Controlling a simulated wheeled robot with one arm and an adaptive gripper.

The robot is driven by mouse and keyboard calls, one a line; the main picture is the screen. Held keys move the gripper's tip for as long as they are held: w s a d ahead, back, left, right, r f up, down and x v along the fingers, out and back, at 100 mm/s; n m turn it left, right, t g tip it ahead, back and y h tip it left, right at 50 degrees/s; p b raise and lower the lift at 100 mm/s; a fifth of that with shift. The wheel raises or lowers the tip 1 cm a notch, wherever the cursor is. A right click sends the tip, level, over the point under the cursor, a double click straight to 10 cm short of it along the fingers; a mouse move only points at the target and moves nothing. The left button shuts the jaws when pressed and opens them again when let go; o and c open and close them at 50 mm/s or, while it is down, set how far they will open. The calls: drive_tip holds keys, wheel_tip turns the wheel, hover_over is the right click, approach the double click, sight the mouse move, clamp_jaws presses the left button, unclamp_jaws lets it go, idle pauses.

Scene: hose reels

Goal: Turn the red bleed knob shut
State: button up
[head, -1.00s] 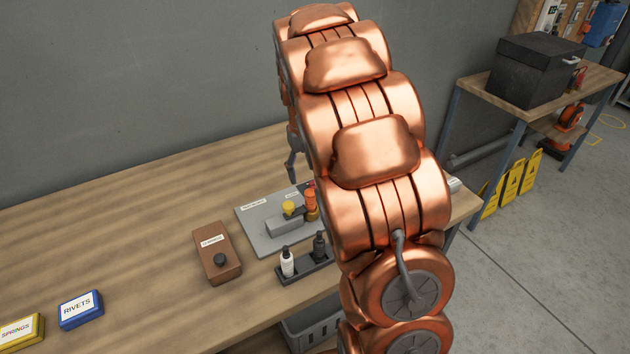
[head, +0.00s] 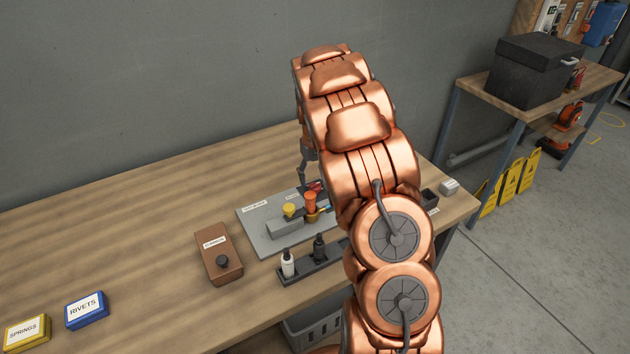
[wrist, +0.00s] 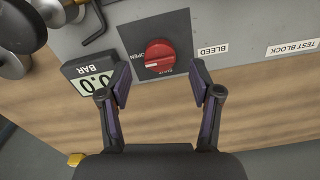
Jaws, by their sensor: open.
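The red bleed knob (wrist: 160,53) shows in the wrist view, round with a pale bar across its face, on a dark square plate marked OPEN at its left and another word below it. A BLEED label (wrist: 213,50) is to its right. My gripper (wrist: 160,85) is open, its two fingers spread below and to either side of the knob, with nothing between the pads. I cannot tell how high it is above the plate. In the head view the knob (head: 314,186) is a small red patch, mostly hidden by my arm.
A gauge (wrist: 93,82) reading 0.0 BAR stands close by the left finger.

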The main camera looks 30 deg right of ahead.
sight(315, 184)
drive_tip(key=shift+f+p, duration=0.45)
drive_tip(key=shift+f, duration=1.25)
drive_tip(key=c, duration=1.1)
